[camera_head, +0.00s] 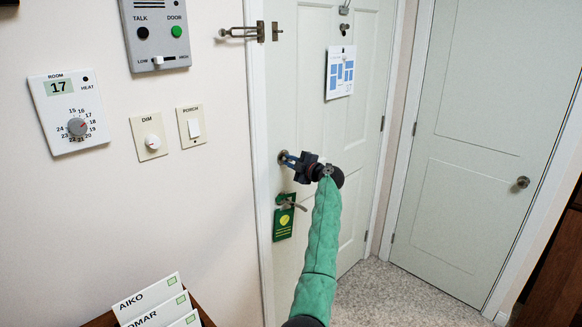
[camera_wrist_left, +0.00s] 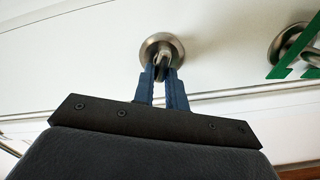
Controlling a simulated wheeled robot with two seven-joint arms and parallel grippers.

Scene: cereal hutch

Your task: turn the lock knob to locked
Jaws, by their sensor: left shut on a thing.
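The lock knob (camera_wrist_left: 161,55) is a round metal piece with a thumb-turn on the pale door (camera_head: 311,95); it shows up close in the left wrist view. My left gripper (camera_head: 288,160) reaches the door's left side, and in the left wrist view its blue fingers (camera_wrist_left: 162,75) are shut on the knob's thumb-turn. The fingers hide part of the turn, so I cannot tell its exact angle. In the head view the gripper covers most of the knob. My right gripper is in neither view.
A door handle (camera_head: 289,204) with a green hanger tag (camera_head: 283,224) sits just below the knob. A metal swing latch (camera_head: 243,33) is above. An intercom (camera_head: 157,35), thermostat (camera_head: 69,112), dimmer (camera_head: 149,136) and porch switch (camera_head: 190,126) are on the left wall. Name cards (camera_head: 147,301) stand bottom left.

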